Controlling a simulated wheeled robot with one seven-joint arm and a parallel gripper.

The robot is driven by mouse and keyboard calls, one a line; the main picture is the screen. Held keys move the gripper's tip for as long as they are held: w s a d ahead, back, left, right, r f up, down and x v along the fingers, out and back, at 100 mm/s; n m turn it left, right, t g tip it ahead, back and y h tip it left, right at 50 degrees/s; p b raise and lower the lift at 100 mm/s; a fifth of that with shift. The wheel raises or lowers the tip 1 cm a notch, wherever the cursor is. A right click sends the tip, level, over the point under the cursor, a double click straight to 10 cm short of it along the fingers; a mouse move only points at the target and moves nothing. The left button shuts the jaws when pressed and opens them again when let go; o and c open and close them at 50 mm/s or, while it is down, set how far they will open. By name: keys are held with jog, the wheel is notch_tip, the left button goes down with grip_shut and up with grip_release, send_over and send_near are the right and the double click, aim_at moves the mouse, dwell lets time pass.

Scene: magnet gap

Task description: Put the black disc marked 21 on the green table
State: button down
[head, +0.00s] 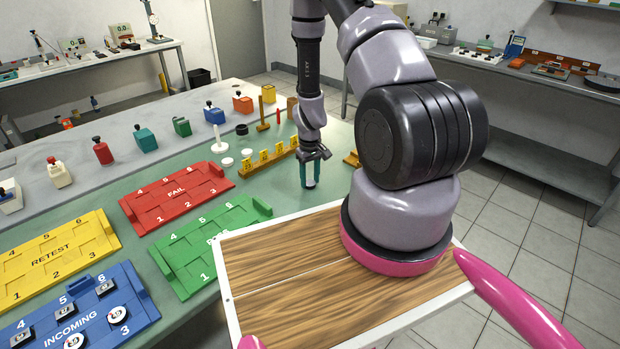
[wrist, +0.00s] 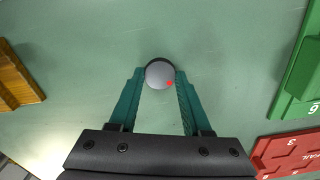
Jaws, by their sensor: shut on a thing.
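My gripper (head: 310,180) points down over the green table (head: 282,196), right of the yellow-tagged rack. Its teal fingers are shut on a small round piece (wrist: 160,74) with a grey face, a dark rim and a red dot; no number can be read on it. In the head view it is a pale patch between the fingers. I cannot tell whether it touches the table. A black disc (head: 242,129) lies further back near several white discs (head: 227,162); its marking is too small to read.
A red FAIL tray (head: 178,194), a green tray (head: 207,245), a yellow RETEST tray (head: 55,255) and a blue INCOMING tray (head: 75,318) holding several discs lie to the left. A wooden rack (head: 268,156) with yellow tags stands beside my gripper. Green surface around the fingers is clear.

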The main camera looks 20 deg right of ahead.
jog(key=shift+c, duration=1.8)
grip_release()
notch_tip(320, 180, up, 13)
notch_tip(320, 180, up, 13)
jog(key=m+t+y, duration=0.1)
jog(key=t, duration=0.1)
send_over(310, 182)
jog(key=a, duration=0.3)
notch_tip(310, 182, up, 12)
jog(key=s+a+m+t, duration=0.1)
jog(key=s+a+m, duration=0.1)
jog(key=s, duration=0.1)
jog(key=s+a+r+m+t, duration=0.1)
jog(key=s+r+t, duration=0.1)
jog(key=s+r, duration=0.6)
jog(key=s+a+r+m+t+y, duration=0.1)
jog(key=s+r+t, duration=0.1)
jog(key=s+r, duration=0.6)
jog(key=shift+s+a+m, duration=0.4)
jog(key=shift+s, duration=0.15)
